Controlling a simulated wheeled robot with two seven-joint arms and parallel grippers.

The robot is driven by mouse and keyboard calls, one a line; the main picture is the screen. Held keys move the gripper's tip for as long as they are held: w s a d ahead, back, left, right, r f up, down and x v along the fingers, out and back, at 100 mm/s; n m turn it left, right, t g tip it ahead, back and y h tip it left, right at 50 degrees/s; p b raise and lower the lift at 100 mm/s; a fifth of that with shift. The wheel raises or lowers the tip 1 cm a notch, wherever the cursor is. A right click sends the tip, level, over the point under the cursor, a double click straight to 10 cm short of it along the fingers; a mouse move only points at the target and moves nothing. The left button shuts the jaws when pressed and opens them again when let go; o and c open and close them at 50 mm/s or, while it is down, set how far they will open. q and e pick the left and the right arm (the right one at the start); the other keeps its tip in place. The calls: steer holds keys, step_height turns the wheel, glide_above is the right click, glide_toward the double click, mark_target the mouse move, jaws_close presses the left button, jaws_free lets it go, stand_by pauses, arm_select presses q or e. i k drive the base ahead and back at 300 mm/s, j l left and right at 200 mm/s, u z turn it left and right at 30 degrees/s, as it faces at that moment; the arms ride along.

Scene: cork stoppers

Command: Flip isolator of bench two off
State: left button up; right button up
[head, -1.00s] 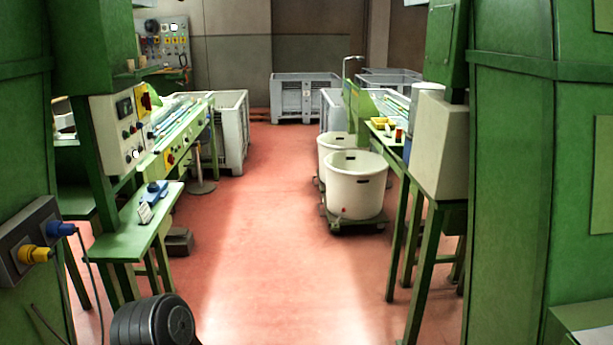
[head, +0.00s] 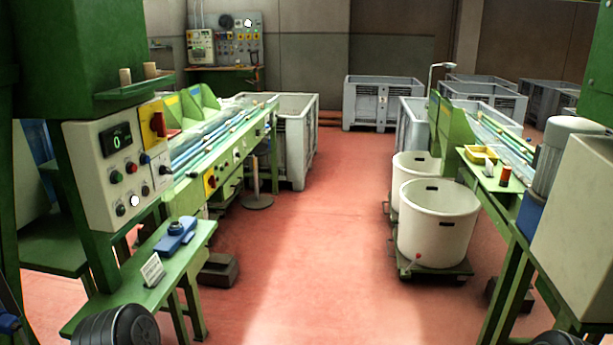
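A red rotary isolator handle on a yellow plate (head: 155,122) sits at the upper right of a pale control box (head: 115,165) on the left green machine. The box also has a display reading 0 and several coloured buttons and knobs. A second red and yellow switch (head: 211,182) sits farther along, low on the front of the left bench. A small white card (head: 153,270) stands on the near green shelf, its writing too small to read. I cannot tell which switch belongs to bench two. Neither of my grippers shows in the head view.
The red floor (head: 310,230) is open down the middle. White tubs (head: 438,225) on dollies stand along the right bench. A blue device (head: 175,236) lies on the near left shelf (head: 135,290). A dark ribbed round thing (head: 115,325) is at bottom left. Grey crates (head: 383,100) stand behind.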

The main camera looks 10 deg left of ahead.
mark_target(212, 181)
steer(key=i+u, duration=0.3)
steer(key=i, duration=0.15)
steer(key=i+l+u, duration=0.1)
steer(key=i+u, duration=0.2)
steer(key=i, duration=0.15)
steer(key=i+l+u, duration=0.3)
steer(key=i+u, duration=0.15)
steer(key=u, duration=0.35)
steer(key=i+l+u, duration=0.15)
steer(key=u, duration=0.3)
steer(key=i+l+u, duration=0.2)
steer(key=l, duration=0.25)
steer(key=i+l+u, duration=0.1)
steer(key=l+u, duration=0.15)
steer(key=l, duration=0.25)
steer(key=i+l+u, duration=0.2)
steer(key=l, duration=0.3)
steer(key=l+u, duration=0.2)
steer(key=l, duration=0.3)
steer(key=i+l, duration=0.1)
steer(key=l, duration=1.45)
steer(key=i+l+u, duration=0.1)
steer(key=l, duration=0.65)
